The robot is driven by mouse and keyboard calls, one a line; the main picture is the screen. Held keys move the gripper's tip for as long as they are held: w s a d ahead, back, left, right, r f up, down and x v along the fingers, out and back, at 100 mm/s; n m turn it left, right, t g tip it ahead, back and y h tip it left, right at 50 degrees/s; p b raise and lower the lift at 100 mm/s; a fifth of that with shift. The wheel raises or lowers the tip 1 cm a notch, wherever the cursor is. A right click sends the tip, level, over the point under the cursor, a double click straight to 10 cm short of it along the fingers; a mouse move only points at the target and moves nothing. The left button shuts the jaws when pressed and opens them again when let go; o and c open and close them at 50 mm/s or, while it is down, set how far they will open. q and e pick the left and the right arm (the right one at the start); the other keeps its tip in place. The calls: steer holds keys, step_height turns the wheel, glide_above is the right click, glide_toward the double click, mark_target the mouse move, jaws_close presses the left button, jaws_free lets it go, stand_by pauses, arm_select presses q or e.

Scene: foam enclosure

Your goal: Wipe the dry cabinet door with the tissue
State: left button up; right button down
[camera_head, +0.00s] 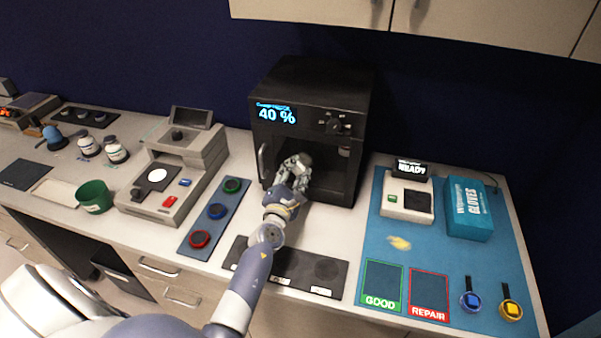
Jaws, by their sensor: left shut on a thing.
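The dry cabinet (322,80) is a black box at the back of the counter, with a lit blue "40 %" display. Its front door (344,165) has a dark pane and a handle at its left edge. My left arm reaches up from the bottom of the picture. My left gripper (301,160) is in front of the pane, near its left and middle part. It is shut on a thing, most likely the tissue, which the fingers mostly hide. I cannot tell whether it touches the door. My right gripper is not in view.
A blue mat (372,222) at right holds a small device (407,197), a gloves box (468,208) and a small yellowish piece (399,243). Left of my arm are a button panel (206,228) and a grey instrument (190,150). A dark tray (300,262) lies at the front.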

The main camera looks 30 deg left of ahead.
mark_target(287, 158)
arm_select(q)
steer(key=shift+s+a+r+p, duration=0.15)
steer(key=shift+a+r+p, duration=0.25)
steer(key=shift+a, duration=0.4)
steer(key=shift+s+a+r+p, duration=0.15)
steer(key=shift+a+r+p, duration=0.25)
steer(key=shift+a, duration=0.35)
steer(key=shift+w+d+f+p, duration=0.1)
steer(key=shift+w+d+p, duration=0.15)
steer(key=shift+d, duration=0.75)
steer(key=shift+w+d+p, duration=0.15)
steer(key=shift+d+p, duration=0.1)
steer(key=shift+d, duration=0.7)
steer(key=shift+w+d, duration=0.2)
steer(key=shift+d, duration=0.55)
steer(key=shift+w+d, duration=0.15)
steer(key=shift+d, duration=0.9)
steer(key=shift+s+a, duration=0.2)
steer(key=shift+a, duration=0.8)
steer(key=shift+s+a, duration=0.15)
steer(key=shift+a, duration=0.85)
steer(key=shift+s+a, duration=0.25)
steer(key=shift+a, duration=0.7)
steer(key=shift+s+a, duration=0.25)
steer(key=shift+a, duration=0.7)
